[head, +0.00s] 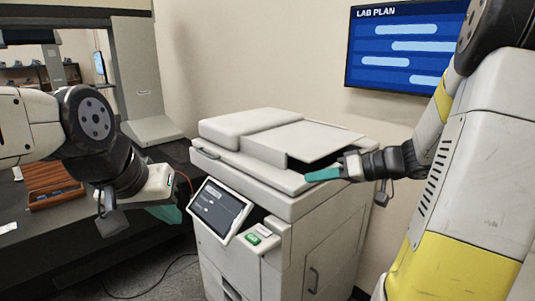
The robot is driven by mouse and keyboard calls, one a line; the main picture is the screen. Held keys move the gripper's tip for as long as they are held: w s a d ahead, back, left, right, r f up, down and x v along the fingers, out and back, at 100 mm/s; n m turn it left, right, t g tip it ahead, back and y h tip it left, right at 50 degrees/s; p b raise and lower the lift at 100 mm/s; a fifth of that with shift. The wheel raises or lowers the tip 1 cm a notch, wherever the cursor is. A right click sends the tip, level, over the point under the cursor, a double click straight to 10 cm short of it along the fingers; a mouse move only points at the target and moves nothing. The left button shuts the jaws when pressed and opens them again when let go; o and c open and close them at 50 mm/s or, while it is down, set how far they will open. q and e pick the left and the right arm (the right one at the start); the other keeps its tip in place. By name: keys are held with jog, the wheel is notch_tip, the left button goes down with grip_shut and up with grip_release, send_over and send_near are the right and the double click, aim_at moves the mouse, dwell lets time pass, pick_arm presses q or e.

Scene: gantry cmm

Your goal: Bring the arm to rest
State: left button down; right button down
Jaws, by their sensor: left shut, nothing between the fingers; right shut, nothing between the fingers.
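My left gripper (166,213) hangs at the left, with its teal fingers pointing down and right, just left of the copier's tilted touchscreen. It is shut and empty, partly hidden behind its own wrist. My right gripper (322,174) reaches in from the right with teal fingers pointing left. It is shut and empty and appears in front of or over the copier's (250,180) top, by the output slot. I cannot tell whether it touches the copier.
A dark bench (60,240) with a brown tray (52,196) stands at the left, beside a grey gantry column (137,70). A "LAB PLAN" screen (405,47) hangs on the wall. A cable lies on the floor. The copier's green button (253,239) sits near its front edge.

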jog(key=s+a+m+g+h, duration=0.1)
jog(key=s+a+g+h, duration=0.15)
jog(key=s, duration=0.25)
jog(key=s+a+g+h, duration=0.1)
jog(key=s+a, duration=0.3)
jog(key=s, duration=0.2)
jog(key=s+d+r+m+t+h, duration=0.2)
jog(key=s+d+m+h, duration=0.1)
jog(key=s+h, duration=0.2)
jog(key=shift+s+r+m+h, duration=0.3)
jog(key=shift+s+r+h, duration=0.05)
jog(key=shift+s, duration=0.25)
